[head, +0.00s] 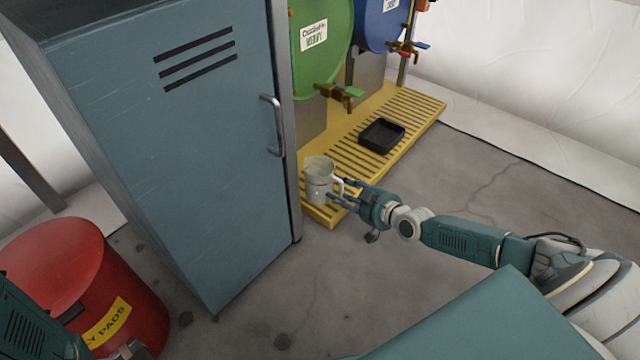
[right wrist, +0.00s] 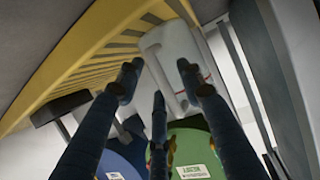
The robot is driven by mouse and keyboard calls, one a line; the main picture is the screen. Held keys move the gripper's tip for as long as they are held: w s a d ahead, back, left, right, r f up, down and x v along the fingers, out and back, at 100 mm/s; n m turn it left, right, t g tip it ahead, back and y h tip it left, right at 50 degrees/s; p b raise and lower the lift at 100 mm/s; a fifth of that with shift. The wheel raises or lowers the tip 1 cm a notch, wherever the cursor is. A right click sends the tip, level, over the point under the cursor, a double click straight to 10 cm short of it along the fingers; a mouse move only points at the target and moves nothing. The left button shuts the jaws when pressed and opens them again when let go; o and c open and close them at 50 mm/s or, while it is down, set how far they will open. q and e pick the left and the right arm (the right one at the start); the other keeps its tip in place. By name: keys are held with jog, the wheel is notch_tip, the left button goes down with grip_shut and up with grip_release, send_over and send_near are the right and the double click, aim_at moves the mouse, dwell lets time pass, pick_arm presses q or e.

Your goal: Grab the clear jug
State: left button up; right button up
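The clear jug (head: 318,181) looks pale and see-through and stands upright at the near end of the yellow slatted rack, beside the locker. Its handle points right, toward my right gripper (head: 338,189). The gripper's blue fingers are spread, with tips close to the handle. In the right wrist view the jug (right wrist: 176,58) lies just beyond the open fingers (right wrist: 158,76), and its handle shows between them. I cannot tell whether any finger touches it.
A blue-grey locker (head: 200,130) stands directly left of the jug. A black tray (head: 382,135) lies on the yellow rack (head: 420,105), below green (head: 322,55) and blue (head: 380,22) barrels with taps. A red bin (head: 60,265) stands lower left. Floor right of the rack is clear.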

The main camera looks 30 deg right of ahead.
grip_shut()
jog(key=shift+r, duration=0.1)
